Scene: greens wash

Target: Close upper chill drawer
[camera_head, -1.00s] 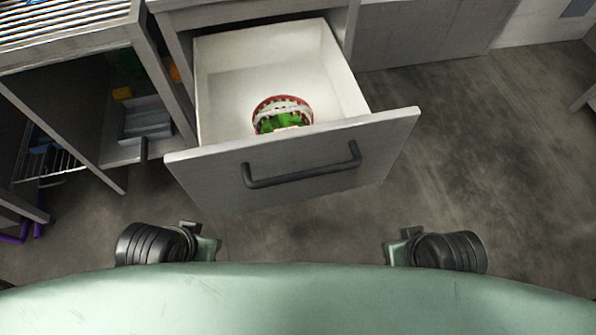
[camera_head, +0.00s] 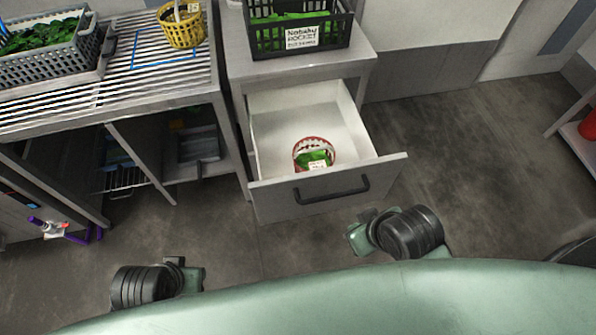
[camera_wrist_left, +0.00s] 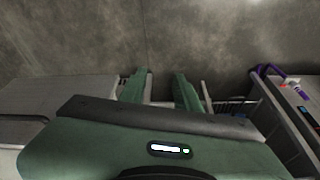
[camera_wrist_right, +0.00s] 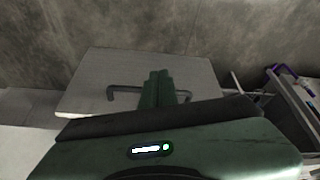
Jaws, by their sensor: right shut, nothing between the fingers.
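The upper chill drawer (camera_head: 285,203) is pulled out of the grey cabinet. Its white inside is visible, with a dark bar handle (camera_head: 332,194) on its front. A red-rimmed basket (camera_head: 300,157) with green contents sits inside. In the right wrist view the drawer front (camera_wrist_right: 92,75) and handle (camera_wrist_right: 114,92) lie beyond my right gripper (camera_wrist_right: 160,75). Its fingers are together and empty, overlapping the handle's middle in the picture; I cannot tell if they touch. My left gripper (camera_wrist_left: 160,73) is open and empty over the floor. Neither gripper's fingertips show clearly in the head view.
A black crate (camera_head: 262,40) with greens stands on the cabinet top. A slatted table (camera_head: 130,85) at left holds a grey crate (camera_head: 50,68) and a yellow basket (camera_head: 182,30). Floor right of the drawer is clear. A shelf edge (camera_head: 575,135) stands at far right.

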